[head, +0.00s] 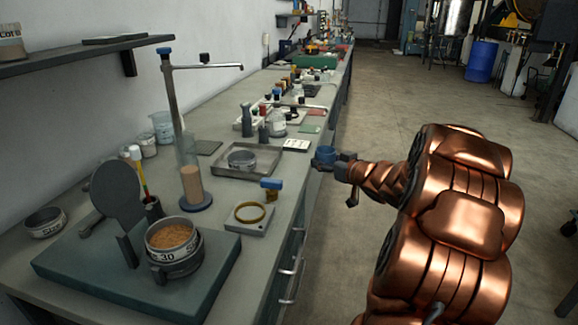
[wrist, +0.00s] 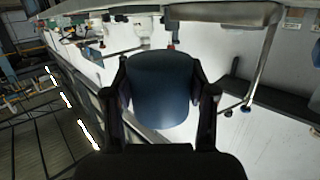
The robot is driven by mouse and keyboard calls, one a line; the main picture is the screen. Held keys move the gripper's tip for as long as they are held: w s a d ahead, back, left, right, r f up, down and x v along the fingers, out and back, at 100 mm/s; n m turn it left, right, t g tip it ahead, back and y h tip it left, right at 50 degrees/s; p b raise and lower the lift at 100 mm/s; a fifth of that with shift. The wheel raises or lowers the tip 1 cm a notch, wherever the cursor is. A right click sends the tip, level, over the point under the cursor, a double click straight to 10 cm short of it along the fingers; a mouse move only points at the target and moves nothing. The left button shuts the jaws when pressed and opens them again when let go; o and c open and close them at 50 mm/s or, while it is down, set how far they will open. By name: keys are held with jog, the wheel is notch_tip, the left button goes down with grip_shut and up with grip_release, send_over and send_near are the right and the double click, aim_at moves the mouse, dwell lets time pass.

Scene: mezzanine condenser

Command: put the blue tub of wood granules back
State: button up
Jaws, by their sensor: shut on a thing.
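The blue tub (head: 325,154) is in my gripper (head: 334,164), held at the right edge of the long bench, just beyond the front edge. In the wrist view the tub (wrist: 162,92) fills the middle, with one dark finger on each side of it. My gripper is shut on the tub. The tub's inside is hidden, so I cannot tell whether granules are in it. A sieve of tan granules (head: 172,237) sits on the dark base plate at the near end of the bench.
The long bench (head: 212,240) runs away along the left wall. A shallow metal tray (head: 268,170) holding a round dish lies left of my gripper. A glass cylinder of granules (head: 192,180) on a stand, a small balance (head: 249,215) and several bottles stand nearby.

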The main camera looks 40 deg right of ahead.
send_over(295, 171)
jog(key=shift+w+f+b, duration=0.2)
jog(key=shift+f+b, duration=0.25)
jog(key=shift+f, duration=0.15)
jog(key=shift+f+b, duration=0.4)
jog(key=shift+f, duration=1.25)
jog(key=shift+f, duration=0.15)
jog(key=o, duration=1.2)
jog(key=shift+c, duration=0.2)
jog(key=shift+s, duration=0.15)
jog(key=s+r, duration=0.2)
jog(key=s, duration=0.9)
jog(key=shift+s+a+r, duration=0.2)
jog(key=shift+a+r, duration=0.1)
